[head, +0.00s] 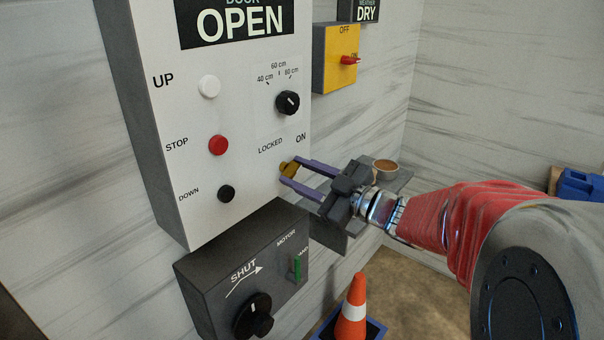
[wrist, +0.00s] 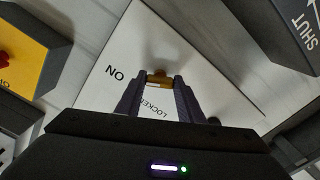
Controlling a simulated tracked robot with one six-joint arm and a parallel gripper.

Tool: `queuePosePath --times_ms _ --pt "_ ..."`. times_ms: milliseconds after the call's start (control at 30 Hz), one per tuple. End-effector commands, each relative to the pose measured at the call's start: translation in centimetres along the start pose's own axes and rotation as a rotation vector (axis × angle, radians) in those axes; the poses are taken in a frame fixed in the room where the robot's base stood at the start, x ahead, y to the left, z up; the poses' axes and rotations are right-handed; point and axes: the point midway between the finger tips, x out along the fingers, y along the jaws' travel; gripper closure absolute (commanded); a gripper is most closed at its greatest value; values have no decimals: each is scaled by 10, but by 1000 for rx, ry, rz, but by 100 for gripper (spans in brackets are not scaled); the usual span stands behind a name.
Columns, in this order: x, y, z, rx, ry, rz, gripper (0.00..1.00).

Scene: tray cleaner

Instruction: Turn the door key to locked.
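The brass door key (head: 289,169) sits in the lower right of the white door panel (head: 240,200), by the words LOCKED and ON. My gripper (head: 291,171) reaches in from the right, with its two purple-grey fingers on either side of the key's head. In the wrist view the key (wrist: 159,77) lies between the fingertips (wrist: 160,82), with LOCKED partly covered below it and ON to the left. The fingers are set apart by about the key's width; I cannot tell whether they press on it. The key's exact pointing direction is partly hidden.
The panel also has a white UP button (head: 209,87), a red STOP button (head: 218,145), a black DOWN button (head: 226,194) and a height knob (head: 288,102). A dark motor box (head: 215,290) is below. A shelf with a cup (head: 386,168) is behind my gripper; a cone (head: 352,310) stands below.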

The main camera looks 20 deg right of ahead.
Motion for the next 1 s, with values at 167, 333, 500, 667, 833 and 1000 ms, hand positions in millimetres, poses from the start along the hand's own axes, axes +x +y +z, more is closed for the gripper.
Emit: queuePosePath --times_ms 167,333,500,667,833,1000 --pt "0 0 0 0 0 1 81" --pt "-3 4 2 0 -2 2 88" --pt "-1 2 1 -13 -2 5 88" --pt "0 2 0 -51 -1 5 88" --pt "0 2 -1 -131 1 4 88" --pt "0 2 -1 -253 2 3 88"
